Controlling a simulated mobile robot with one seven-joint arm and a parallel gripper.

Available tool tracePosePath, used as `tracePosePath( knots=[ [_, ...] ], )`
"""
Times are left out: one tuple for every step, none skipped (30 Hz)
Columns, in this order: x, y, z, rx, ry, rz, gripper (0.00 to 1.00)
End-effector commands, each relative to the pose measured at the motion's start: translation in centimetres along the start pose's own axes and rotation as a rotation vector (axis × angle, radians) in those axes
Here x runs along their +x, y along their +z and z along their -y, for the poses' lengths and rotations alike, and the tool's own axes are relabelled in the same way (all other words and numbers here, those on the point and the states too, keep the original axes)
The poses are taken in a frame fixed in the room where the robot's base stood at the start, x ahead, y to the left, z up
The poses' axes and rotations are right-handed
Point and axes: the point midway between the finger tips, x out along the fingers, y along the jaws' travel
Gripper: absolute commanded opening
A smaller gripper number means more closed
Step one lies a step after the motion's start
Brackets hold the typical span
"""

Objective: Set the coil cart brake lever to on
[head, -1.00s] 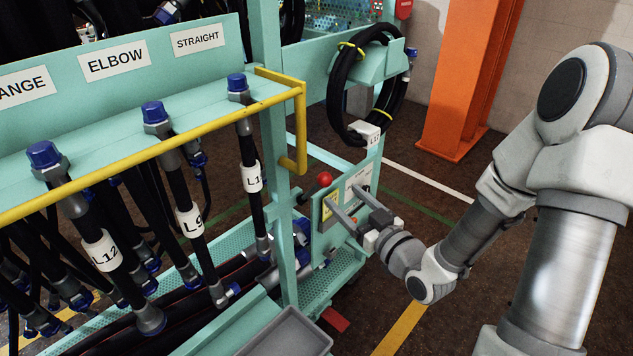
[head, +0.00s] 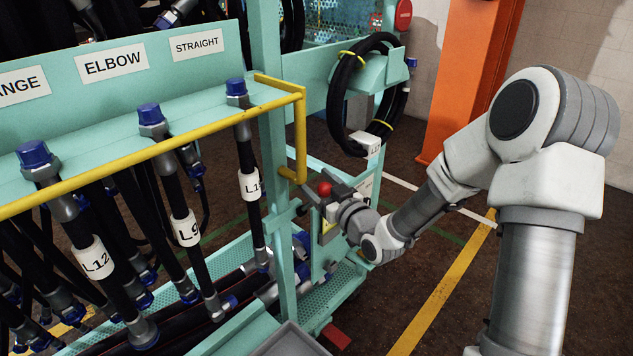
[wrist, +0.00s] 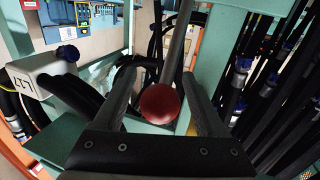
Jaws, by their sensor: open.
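The brake lever's red ball knob (head: 324,188) stands out from the side of the teal coil cart, just right of the post below the yellow rail. In the wrist view the red knob (wrist: 160,103) sits between the fingers, on the end of a grey rod (wrist: 178,45). My gripper (head: 318,192) is open at the knob, one finger to each side. In the wrist view the fingers (wrist: 160,90) show a gap beside the knob. The label plate behind the lever is mostly hidden by my gripper.
A yellow rail (head: 299,130) juts out close above my gripper. A coiled black hose (head: 340,105) hangs on a teal bracket at the right. Hoses with blue caps line the rack at left. An orange column (head: 462,75) stands behind; floor to the right is clear.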

Motion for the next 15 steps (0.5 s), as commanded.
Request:
tracePosePath(
  knots=[
    [0.01,0.00,0.02,0.000,0.000,0.000,0.73],
    [0.01,0.00,0.02,0.000,0.000,0.000,0.73],
    [0.00,0.00,0.02,0.000,0.000,0.000,0.73],
    [-0.01,0.00,0.02,0.000,0.000,0.000,0.73],
    [-0.01,0.00,0.02,0.000,0.000,0.000,0.73],
    [-0.01,0.00,0.02,0.000,0.000,0.000,0.66],
    [-0.02,0.00,0.02,0.000,0.000,0.000,0.61],
    [-0.02,0.00,0.02,0.000,-0.001,0.000,0.55],
    [-0.02,0.00,0.02,0.000,-0.001,0.000,0.48],
    [-0.03,0.00,0.02,0.000,-0.001,0.000,0.43],
    [-0.03,0.00,0.02,0.000,-0.001,0.000,0.37],
    [-0.03,0.00,0.03,0.000,-0.001,0.000,0.30],
    [-0.03,0.00,0.03,0.000,-0.001,0.000,0.25],
    [-0.03,0.00,0.03,0.000,-0.001,0.000,0.19],
    [-0.03,0.00,0.03,0.000,-0.001,0.000,0.12]
  ],
)
